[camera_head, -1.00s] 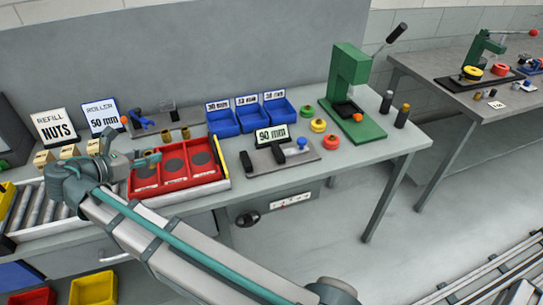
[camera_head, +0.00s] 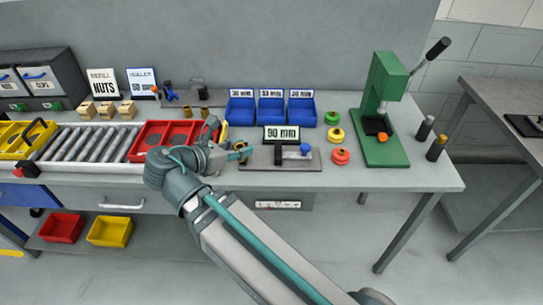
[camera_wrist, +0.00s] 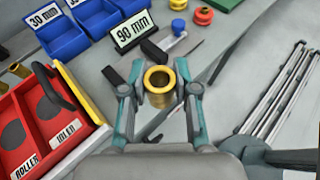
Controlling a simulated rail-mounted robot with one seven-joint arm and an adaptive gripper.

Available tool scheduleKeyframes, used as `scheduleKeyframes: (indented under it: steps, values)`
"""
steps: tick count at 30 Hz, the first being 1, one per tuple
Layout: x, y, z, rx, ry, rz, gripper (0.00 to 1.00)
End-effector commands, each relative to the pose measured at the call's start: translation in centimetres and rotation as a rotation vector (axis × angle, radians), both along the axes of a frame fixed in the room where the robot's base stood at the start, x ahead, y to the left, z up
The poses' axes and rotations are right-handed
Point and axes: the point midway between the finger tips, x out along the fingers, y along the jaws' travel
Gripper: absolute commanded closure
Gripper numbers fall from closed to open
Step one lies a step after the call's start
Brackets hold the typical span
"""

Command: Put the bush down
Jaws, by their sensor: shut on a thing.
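My gripper (camera_head: 240,150) hangs over the bench, just right of the red tray (camera_head: 140,152) and at the left end of the grey gauge plate (camera_head: 300,163). In the wrist view my gripper (camera_wrist: 160,98) is shut on a brass bush (camera_wrist: 158,76), a short hollow flanged cylinder with its open end facing the camera. The bush hides part of what lies beneath it, and I cannot tell its height above the bench. In the head view the bush cannot be made out clearly. The gauge plate has black blocks and a blue knob (camera_head: 305,148).
A "90 mm" sign (camera_head: 281,134) stands behind the gauge plate. Blue bins (camera_head: 271,112) stand farther back. Red and yellow spools (camera_head: 340,156) and a green press (camera_head: 385,120) are to the right. The roller track (camera_head: 85,145) is left. Bench in front of the spools is clear.

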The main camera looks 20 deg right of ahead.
Motion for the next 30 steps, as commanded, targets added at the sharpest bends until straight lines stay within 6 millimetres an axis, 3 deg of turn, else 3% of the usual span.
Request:
scheduleKeyframes:
  steps: [5,15,24,30]
  values:
    - [1.7,-1.0,-0.7,-0.002,0.002,0.01,1.0]
    - [8.1,-4.9,-4.0,-0.002,0.003,0.008,1.0]
    - [10.7,-6.7,-8.3,-0.001,0.003,0.011,1.0]
    - [11.3,-7.1,-9.0,0.0,0.0,0.011,1.0]
